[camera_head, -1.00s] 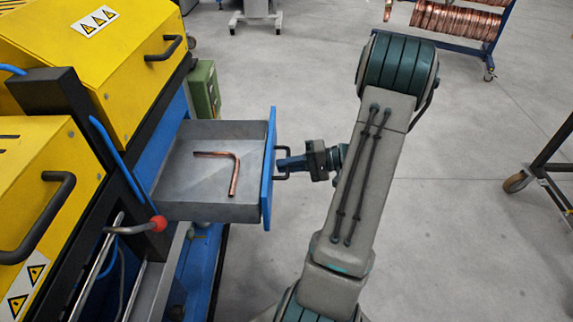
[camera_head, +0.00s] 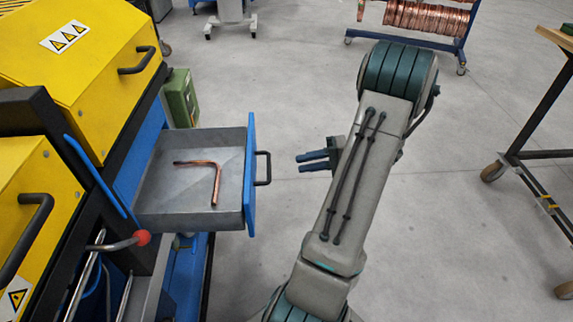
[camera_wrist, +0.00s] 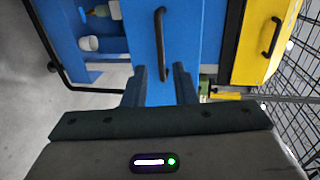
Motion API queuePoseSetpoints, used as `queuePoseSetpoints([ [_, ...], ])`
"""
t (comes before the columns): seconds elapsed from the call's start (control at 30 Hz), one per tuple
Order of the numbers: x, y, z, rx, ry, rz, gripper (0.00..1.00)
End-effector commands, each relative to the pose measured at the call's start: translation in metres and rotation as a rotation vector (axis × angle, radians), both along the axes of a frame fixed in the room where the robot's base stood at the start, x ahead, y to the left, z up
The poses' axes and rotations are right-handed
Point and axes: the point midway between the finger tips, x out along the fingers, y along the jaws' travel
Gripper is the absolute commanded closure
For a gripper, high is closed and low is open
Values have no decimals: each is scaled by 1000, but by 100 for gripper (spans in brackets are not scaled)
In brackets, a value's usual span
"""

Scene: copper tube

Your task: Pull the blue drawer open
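The blue drawer (camera_head: 251,178) stands pulled out from the machine, with its grey tray showing. A bent copper tube (camera_head: 217,178) lies inside it. The drawer's black handle (camera_head: 263,168) is on its blue front; it also shows in the wrist view (camera_wrist: 161,58). My gripper (camera_head: 300,162) is to the right of the handle, apart from it, with its two fingers separated and nothing between them. In the wrist view my gripper (camera_wrist: 160,75) shows its two fingers apart, pointing at the blue drawer front (camera_wrist: 180,45).
The yellow machine (camera_head: 90,70) with black handles is on the left. A red-knobbed lever (camera_head: 141,238) is below the drawer. A green box (camera_head: 180,97) stands behind it. A rack of copper coils (camera_head: 428,18) and a table (camera_head: 545,110) are farther off. The floor between is clear.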

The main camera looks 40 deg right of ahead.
Motion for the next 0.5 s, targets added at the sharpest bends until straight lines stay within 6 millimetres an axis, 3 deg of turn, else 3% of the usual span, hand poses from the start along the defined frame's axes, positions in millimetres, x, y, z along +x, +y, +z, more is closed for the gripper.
queuePoseSetpoints([
  [0.2, -16, -22, 6, 0, 0, 0, 75],
  [0.5, -19, -26, 7, 0, 0, 2, 75],
])
